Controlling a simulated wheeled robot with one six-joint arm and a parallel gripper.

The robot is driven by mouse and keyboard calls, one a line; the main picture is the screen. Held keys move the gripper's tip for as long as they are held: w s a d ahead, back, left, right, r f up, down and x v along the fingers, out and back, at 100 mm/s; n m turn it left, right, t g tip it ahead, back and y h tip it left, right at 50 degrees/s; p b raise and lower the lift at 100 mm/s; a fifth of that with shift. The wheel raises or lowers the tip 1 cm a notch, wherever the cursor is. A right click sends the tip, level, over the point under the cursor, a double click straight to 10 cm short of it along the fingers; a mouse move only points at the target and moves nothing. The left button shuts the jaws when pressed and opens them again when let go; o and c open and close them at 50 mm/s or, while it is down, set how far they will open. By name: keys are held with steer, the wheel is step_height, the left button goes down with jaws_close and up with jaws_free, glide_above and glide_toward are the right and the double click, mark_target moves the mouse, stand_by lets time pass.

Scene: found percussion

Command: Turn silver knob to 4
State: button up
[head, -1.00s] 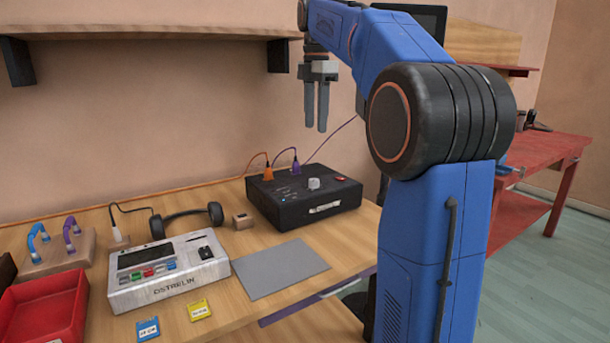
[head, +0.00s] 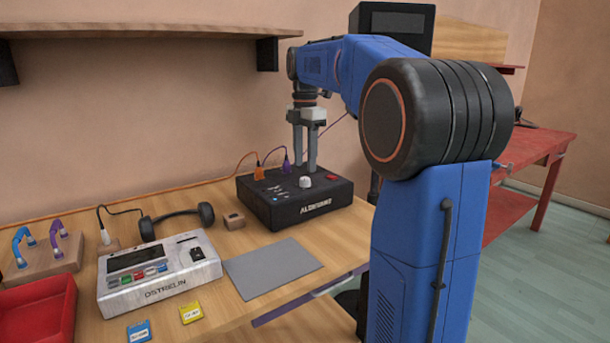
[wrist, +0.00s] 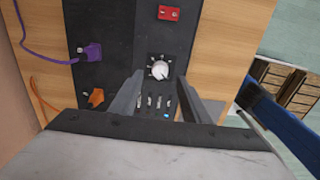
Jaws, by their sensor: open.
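The silver knob (head: 305,182) sits on top of the black box (head: 330,197) on the wooden table. In the wrist view the knob (wrist: 159,71) shows on a dark dial plate with light marks around it; the marks are too small to read. My gripper (head: 305,168) is open, pointing down over the black box, with its fingers above and behind the knob in the head view. In the wrist view the fingers (wrist: 161,92) stand apart with the knob ahead, between their lines. Whether a finger touches the box is unclear, and nothing is held.
A red switch (wrist: 169,13) and orange (wrist: 96,98) and purple (wrist: 92,53) plugs with cables are on the same box. A grey mat (head: 272,268), a grey Ostrelin device (head: 160,272) and headphones (head: 178,222) lie nearby. A shelf (head: 140,29) hangs above left.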

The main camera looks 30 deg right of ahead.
mark_target(305, 178)
steer(key=shift+f, duration=2.55)
steer(key=shift+c, duration=0.4)
steer(key=c, duration=1)
